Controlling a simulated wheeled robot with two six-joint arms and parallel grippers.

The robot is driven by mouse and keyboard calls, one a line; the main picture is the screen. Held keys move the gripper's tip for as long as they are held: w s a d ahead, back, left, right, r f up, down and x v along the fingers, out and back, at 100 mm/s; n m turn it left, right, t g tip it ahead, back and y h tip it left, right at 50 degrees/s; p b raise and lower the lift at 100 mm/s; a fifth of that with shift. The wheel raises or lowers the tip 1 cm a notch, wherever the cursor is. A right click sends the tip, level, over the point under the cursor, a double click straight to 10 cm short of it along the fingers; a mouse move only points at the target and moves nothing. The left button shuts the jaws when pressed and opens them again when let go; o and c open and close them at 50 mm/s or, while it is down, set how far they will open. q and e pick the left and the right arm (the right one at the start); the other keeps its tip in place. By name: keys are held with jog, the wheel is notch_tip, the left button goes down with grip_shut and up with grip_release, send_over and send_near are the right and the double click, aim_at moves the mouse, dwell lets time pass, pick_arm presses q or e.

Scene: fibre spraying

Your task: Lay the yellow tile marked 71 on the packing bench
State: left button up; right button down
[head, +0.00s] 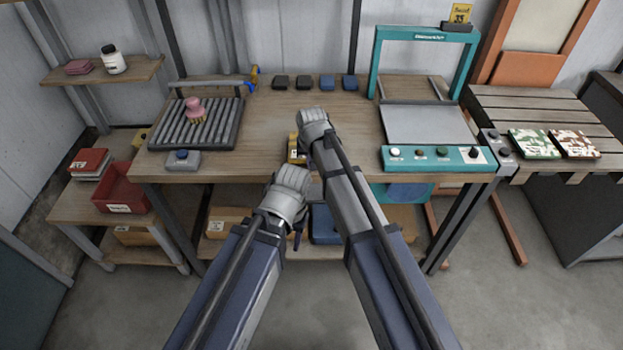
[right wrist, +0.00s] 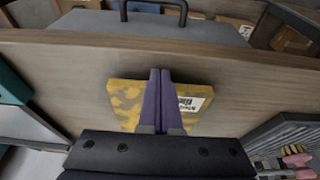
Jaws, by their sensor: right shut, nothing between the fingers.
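A yellow mottled tile with a white label (right wrist: 126,98) lies flat on the wooden bench (head: 262,118) near its front edge; its number is too small to read. A piece of the tile (head: 293,152) also shows in the head view, mostly covered by my right arm. My right gripper (right wrist: 161,74) is shut and empty, its purple fingers in front of the tile in the right wrist view; whether they touch it I cannot tell. My left gripper (head: 297,240) is at the bench's front edge, mostly hidden behind its wrist, so its jaws do not show clearly.
A teal-framed machine (head: 430,155) stands on the right. Several small dark blocks (head: 304,82) line the back. A slatted table (head: 535,105) holds two patterned tiles (head: 535,144).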

jog(key=w, duration=0.9)
jog(key=shift+s, duration=0.1)
jog(key=shift+s, duration=0.4)
jog(key=s, duration=0.3)
jog(key=shift+s+d, duration=0.15)
jog(key=shift+s, duration=0.25)
pick_arm(q)
notch_tip(320, 180, up, 10)
jog(key=a+p, duration=0.1)
jog(key=p, duration=0.8)
jog(key=shift+s+f+p, duration=0.2)
jog(key=shift+s+p, duration=0.1)
jog(key=shift+p, duration=0.05)
pick_arm(e)
jog(key=v, duration=1)
jog(key=shift+w, duration=0.35)
